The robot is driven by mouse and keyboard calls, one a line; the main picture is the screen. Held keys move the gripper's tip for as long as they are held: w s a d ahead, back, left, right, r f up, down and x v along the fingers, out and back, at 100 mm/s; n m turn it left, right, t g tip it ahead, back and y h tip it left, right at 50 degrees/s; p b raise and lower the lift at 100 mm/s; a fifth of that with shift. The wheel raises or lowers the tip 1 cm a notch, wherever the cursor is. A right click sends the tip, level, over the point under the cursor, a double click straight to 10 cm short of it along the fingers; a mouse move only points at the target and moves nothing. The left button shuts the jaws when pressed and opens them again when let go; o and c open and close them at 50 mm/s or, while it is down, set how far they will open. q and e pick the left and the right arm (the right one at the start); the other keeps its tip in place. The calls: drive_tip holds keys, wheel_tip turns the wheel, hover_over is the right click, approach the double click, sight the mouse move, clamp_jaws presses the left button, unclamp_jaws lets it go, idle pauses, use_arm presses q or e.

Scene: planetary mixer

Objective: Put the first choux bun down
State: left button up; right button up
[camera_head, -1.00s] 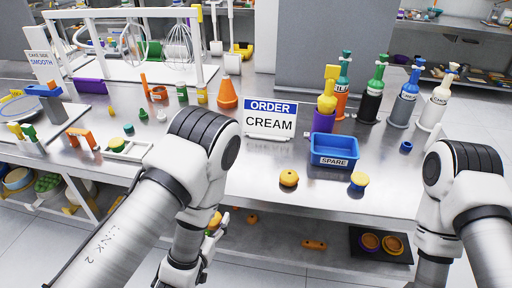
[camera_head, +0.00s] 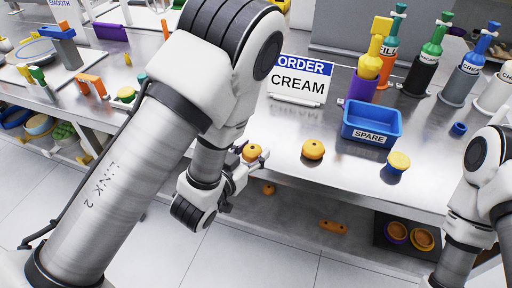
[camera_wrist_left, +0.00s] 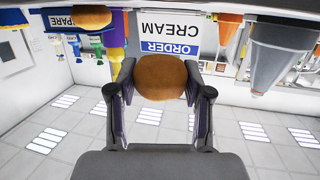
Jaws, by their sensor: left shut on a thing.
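My left gripper (camera_head: 256,158) is shut on an orange-brown choux bun (camera_head: 251,153) at the table's front edge. In the left wrist view the held bun (camera_wrist_left: 161,76) sits between both fingers. A second bun (camera_head: 313,149) lies on the metal table, to the right of the held one; it also shows at the top left of the left wrist view (camera_wrist_left: 91,17). My right arm shows at the right edge, but its gripper is out of the picture.
A white ORDER CREAM sign (camera_head: 298,82) stands behind the buns. A blue SPARE bin (camera_head: 371,123) and a yellow-topped blue piece (camera_head: 398,162) are to the right. Several bottles stand behind. A lower shelf holds a dark tray (camera_head: 408,251).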

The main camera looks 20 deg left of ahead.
sight(256, 139)
use_arm(q)
drive_tip(key=w+b, duration=0.1)
drive_tip(key=b, duration=0.1)
drive_tip(key=w+f+b, duration=0.1)
drive_tip(key=b, duration=0.1)
drive_tip(key=shift+w+a+f, duration=0.1)
drive_tip(key=shift+w+a, duration=0.2)
drive_tip(key=shift+w+a+r+p, duration=0.1)
drive_tip(key=shift+w+r+p, duration=0.25)
drive_tip(key=shift+w+p, duration=0.25)
drive_tip(key=shift+w+a+r+p, duration=0.1)
drive_tip(key=shift+w+r+p, duration=0.2)
drive_tip(key=shift+w+p, duration=0.25)
drive_tip(key=w, duration=0.2)
drive_tip(key=w+a, duration=0.1)
drive_tip(key=w, duration=0.2)
drive_tip(key=shift+w+a+f, duration=0.25)
drive_tip(key=shift+w+f, duration=0.05)
drive_tip(key=shift+f, duration=0.05)
wheel_tip(256, 139, down, 3)
drive_tip(key=shift+d+f+p, duration=0.1)
drive_tip(key=shift+p, duration=0.35)
drive_tip(key=shift+f, duration=0.15)
use_arm(e)
wheel_tip(256, 139, down, 3)
drive_tip(key=shift+r, duration=0.1)
